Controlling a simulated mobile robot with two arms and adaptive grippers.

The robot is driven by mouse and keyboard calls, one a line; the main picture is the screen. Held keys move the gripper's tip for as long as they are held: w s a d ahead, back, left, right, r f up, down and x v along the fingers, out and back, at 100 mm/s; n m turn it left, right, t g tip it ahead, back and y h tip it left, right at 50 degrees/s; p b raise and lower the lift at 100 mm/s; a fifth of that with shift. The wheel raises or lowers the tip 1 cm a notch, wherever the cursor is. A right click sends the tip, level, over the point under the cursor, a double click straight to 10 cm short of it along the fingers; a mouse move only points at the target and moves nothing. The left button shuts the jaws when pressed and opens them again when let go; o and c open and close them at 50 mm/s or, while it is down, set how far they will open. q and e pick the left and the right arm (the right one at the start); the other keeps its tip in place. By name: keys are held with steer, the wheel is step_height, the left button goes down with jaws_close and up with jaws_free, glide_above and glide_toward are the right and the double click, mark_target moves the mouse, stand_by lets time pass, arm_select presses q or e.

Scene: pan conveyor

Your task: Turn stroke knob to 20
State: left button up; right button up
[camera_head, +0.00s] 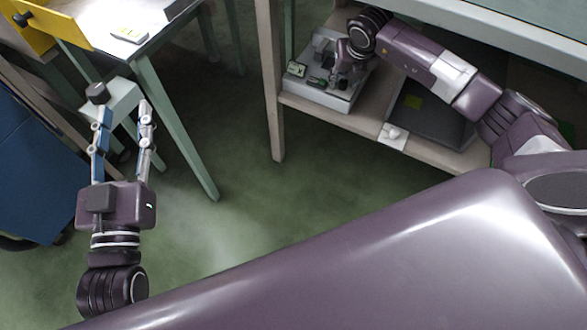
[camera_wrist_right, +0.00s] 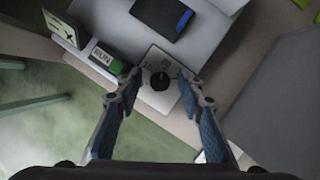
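A grey device (camera_head: 322,92) with a small display and a label sits on a shelf at the upper middle of the head view. In the right wrist view a round black knob (camera_wrist_right: 160,82) stands on a light plate (camera_wrist_right: 153,59) with small markings, too small to read. My right gripper (camera_wrist_right: 159,77) is open, its fingertips on either side of the knob, with gaps visible; I cannot tell its height above the plate. In the head view the wrist partly hides the device. My left gripper (camera_head: 124,108) is open and empty over the floor side at the left.
A shelf post (camera_head: 271,90) and the bench top above bound the right arm. A table with green legs (camera_head: 174,125) stands near the left gripper. Green floor is clear between.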

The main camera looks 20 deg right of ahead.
steer(key=shift+d+f+n+y+b, duration=0.15)
steer(key=shift+n+y+b, duration=0.25)
steer(key=shift+n, duration=0.5)
steer(key=shift+s+r+n+p, duration=0.4)
steer(key=shift+s+r+p, duration=0.2)
steer(key=shift+s+r, duration=0.15)
steer(key=s+a+p, duration=0.1)
steer(key=s, duration=1.1)
arm_select(q)
steer(key=shift+a+r, duration=0.2)
steer(key=shift+a, duration=0.5)
arm_select(e)
steer(key=s+a+g+y, duration=0.1)
steer(key=s+a+y, duration=0.2)
steer(key=a, duration=0.8)
steer(key=s+a+f+n+g+y, duration=0.1)
steer(key=s+a+y, duration=0.3)
steer(key=a, duration=0.8)
steer(key=shift+s+f+g, duration=0.15)
steer(key=shift+f+g, duration=0.15)
